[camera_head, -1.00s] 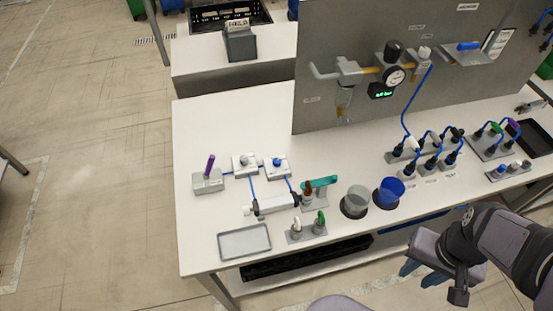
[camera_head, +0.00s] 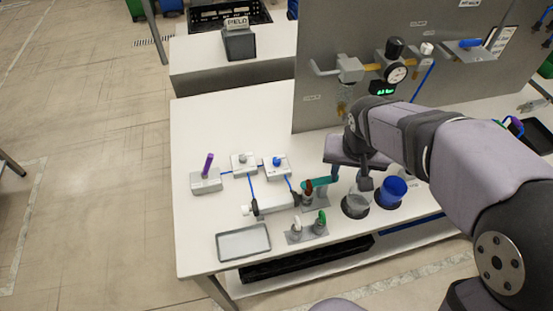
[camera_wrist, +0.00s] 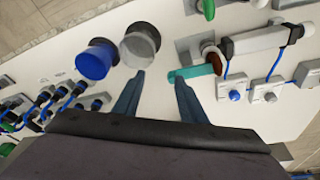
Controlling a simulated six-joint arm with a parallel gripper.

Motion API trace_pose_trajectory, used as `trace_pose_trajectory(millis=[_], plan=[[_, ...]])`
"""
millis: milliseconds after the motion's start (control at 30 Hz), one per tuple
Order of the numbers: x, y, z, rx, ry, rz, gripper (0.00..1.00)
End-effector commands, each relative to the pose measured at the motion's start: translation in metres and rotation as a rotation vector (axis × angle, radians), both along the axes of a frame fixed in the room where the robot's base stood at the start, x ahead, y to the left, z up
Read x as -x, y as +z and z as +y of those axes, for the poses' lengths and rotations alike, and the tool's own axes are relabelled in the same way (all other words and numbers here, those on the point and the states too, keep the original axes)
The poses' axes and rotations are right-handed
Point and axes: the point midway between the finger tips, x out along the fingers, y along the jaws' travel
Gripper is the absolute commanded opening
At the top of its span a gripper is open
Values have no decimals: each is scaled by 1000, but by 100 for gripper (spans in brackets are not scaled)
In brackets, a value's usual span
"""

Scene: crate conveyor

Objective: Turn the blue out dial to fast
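The blue dial (camera_head: 277,161) is a small blue knob on a white box, left of my gripper on the table. It also shows in the wrist view (camera_wrist: 235,95), right of my fingers. A similar white box with a grey knob (camera_head: 242,159) stands beside it. Any speed marks are too small to read. My gripper (camera_wrist: 160,80) is open, with a gap between its two blue-grey fingers and nothing held. It is over the table near the teal piece and the clear cup, apart from the dial.
A teal piece (camera_head: 317,183), a clear cup (camera_head: 357,202) and a blue cup (camera_head: 392,190) stand near my gripper. A purple-handled grey block (camera_head: 206,180), a white cylinder (camera_head: 275,202) and a grey tray (camera_head: 243,242) are on the left. Blue tubes run between the boxes.

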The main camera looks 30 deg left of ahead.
Motion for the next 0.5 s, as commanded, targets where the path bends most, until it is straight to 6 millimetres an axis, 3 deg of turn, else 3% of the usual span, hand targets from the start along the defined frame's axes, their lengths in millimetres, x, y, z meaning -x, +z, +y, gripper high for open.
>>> trace_pose_trajectory(millis=[33, 100, 300, 400, 500], plan=[[1, 0, 29, -10, 38, -18, 38], [3, 1, 64, -24, 74, -42, 38], [20, 5, 145, -65, 161, -94, 38], [28, 7, 167, -78, 184, -108, 38], [32, 8, 177, -84, 195, -115, 38]])
